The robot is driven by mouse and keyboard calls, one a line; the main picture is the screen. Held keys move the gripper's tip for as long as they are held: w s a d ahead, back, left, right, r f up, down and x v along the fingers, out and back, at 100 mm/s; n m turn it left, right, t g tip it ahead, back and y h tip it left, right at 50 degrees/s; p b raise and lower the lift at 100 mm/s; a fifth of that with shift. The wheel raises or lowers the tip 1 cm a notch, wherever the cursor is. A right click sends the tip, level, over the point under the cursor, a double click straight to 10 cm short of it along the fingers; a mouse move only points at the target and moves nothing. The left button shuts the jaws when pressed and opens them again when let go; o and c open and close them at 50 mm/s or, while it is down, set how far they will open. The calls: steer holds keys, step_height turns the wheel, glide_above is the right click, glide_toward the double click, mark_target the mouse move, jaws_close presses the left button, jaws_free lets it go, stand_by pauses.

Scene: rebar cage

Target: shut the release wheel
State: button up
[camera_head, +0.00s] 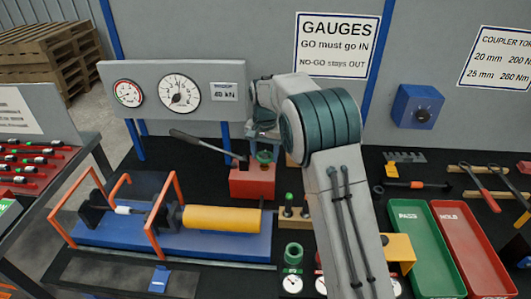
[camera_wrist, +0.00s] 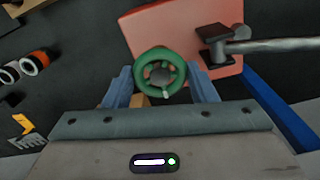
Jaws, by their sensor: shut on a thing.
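The green release wheel (camera_head: 264,157) sits on the red pump block (camera_head: 252,183) in the middle of the bench. In the wrist view the wheel (camera_wrist: 142,72) shows as a green ring with a grey hub and a small pale mark at its lower rim. My gripper (camera_wrist: 161,80) has its two blue-grey fingers on opposite sides of the wheel and is shut on it. In the head view my arm comes from the lower right and its wrist is above the wheel, hiding part of the gripper.
The pump's lever (camera_head: 200,143) reaches up left from the block. A yellow cylinder (camera_head: 222,219) lies in a blue rig with orange guards in front. Two dial gauges (camera_head: 179,93) stand behind. Green (camera_head: 430,248) and red trays (camera_head: 478,250) lie to the right.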

mark_target(265, 155)
steer(key=o, duration=1)
steer(key=shift+c, duration=0.2)
step_height(265, 155, up, 14)
steer(key=shift+b, duration=0.45)
steer(key=s+d+r+n+t, duration=0.15)
steer(key=s+d+r, duration=0.25)
steer(key=s+d, duration=0.95)
steer(key=s+d+f+t, duration=0.1)
steer(key=s+f, duration=0.3)
steer(key=s, duration=0.6)
steer(key=s+d+f+n+t, duration=0.1)
steer(key=s+d+f, duration=0.2)
steer(key=s, duration=0.8)
step_height(265, 155, down, 2)
steer(key=shift+d+f, duration=0.1)
steer(key=shift+d, duration=0.1)
